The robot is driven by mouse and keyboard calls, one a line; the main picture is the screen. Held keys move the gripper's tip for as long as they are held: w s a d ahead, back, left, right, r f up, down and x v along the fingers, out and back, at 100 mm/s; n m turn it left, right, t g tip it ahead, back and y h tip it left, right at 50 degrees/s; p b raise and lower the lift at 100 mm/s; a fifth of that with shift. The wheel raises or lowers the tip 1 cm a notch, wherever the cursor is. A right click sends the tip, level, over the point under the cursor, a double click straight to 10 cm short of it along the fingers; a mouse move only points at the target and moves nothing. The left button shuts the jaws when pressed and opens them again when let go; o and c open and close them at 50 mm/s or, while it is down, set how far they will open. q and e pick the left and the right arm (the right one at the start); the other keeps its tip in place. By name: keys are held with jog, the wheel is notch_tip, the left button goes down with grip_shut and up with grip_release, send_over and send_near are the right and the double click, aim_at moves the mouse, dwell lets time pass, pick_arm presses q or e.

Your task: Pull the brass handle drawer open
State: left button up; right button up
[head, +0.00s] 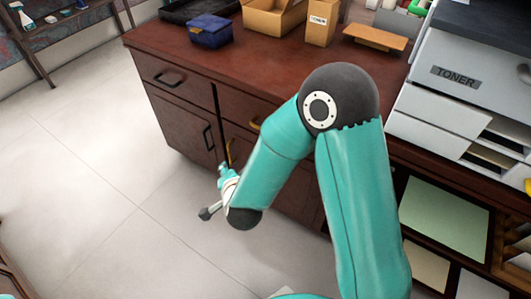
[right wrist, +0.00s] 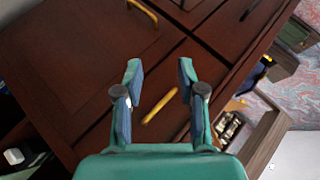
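The dark red-brown cabinet has a drawer with a brass handle (head: 256,122), partly hidden behind my right arm in the head view. In the right wrist view this brass bar handle (right wrist: 160,107) shows between my fingers in the picture, and the drawer looks closed. My right gripper (right wrist: 159,75) is open with nothing between its pads; I cannot tell its exact distance from the handle. In the head view my right gripper (head: 223,170) is small, in front of the cabinet. A second brass handle (right wrist: 143,12) is on the door below. My left gripper is not in view.
Black handles are on the left drawer (head: 168,79) and left door (head: 208,136). A blue box (head: 210,31), cardboard boxes (head: 273,18) and a wooden board (head: 375,37) lie on the top. A toner unit (head: 455,85) stands right. The floor in front is clear.

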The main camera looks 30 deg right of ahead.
jog(key=s+d+r+m+h+b, duration=0.3)
jog(key=d+m+h+b, duration=0.4)
jog(key=m+b, duration=0.6)
pick_arm(q)
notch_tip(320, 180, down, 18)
jog(key=b, duration=0.2)
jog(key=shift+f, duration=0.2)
pick_arm(e)
jog(key=shift+n+t+h, duration=0.3)
jog(key=shift+t+h, duration=0.1)
jog(key=x, duration=1.5)
jog(key=shift+w+f, duration=0.2)
jog(key=shift+w, duration=0.05)
jog(key=shift+c, duration=0.2)
grip_shut()
jog(key=shift+f, duration=0.1)
